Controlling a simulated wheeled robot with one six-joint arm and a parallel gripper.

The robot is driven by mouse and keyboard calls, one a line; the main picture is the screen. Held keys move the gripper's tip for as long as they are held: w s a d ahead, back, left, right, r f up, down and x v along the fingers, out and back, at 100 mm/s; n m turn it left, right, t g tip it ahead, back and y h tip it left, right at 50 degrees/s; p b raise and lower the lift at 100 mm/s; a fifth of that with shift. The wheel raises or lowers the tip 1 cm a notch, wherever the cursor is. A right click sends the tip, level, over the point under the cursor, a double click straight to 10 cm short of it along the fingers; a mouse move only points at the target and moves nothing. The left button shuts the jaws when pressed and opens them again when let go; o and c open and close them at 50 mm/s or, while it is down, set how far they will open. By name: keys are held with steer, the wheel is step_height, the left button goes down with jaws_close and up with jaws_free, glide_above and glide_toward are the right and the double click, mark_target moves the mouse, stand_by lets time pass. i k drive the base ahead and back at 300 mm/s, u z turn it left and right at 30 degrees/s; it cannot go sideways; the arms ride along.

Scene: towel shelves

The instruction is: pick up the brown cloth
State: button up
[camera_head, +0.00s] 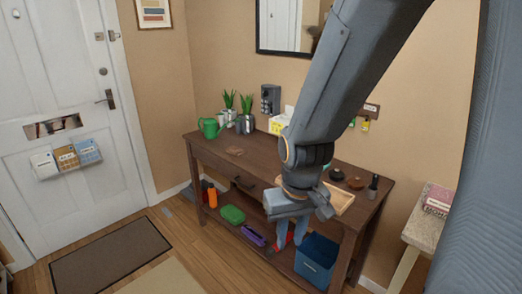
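A small, flat brown patch that looks like the brown cloth (235,151) lies on the dark wooden table's top (208,146), left of the middle. It is close in colour to the wood, so its edges are hard to make out. My gripper (291,240) hangs in front of the table, to the right of the cloth and lower in the picture, clear of it. Its two pale blue fingers point down and stand apart, with nothing seen held between them. My arm hides part of the table's top and right side.
A green watering can (209,128), potted plants (246,122) and a wooden tray (340,199) stand on the table. The lower shelf holds a green item (232,214), an orange bottle (212,197) and a blue bin (316,260). A doormat (110,256) lies left.

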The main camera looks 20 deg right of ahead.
mark_target(234, 150)
steer(key=u, duration=0.5)
steer(key=i, duration=0.7)
steer(key=u, duration=0.6)
steer(key=i, duration=0.85)
steer(key=z, duration=0.8)
steer(key=i, duration=0.9)
steer(key=z, duration=0.75)
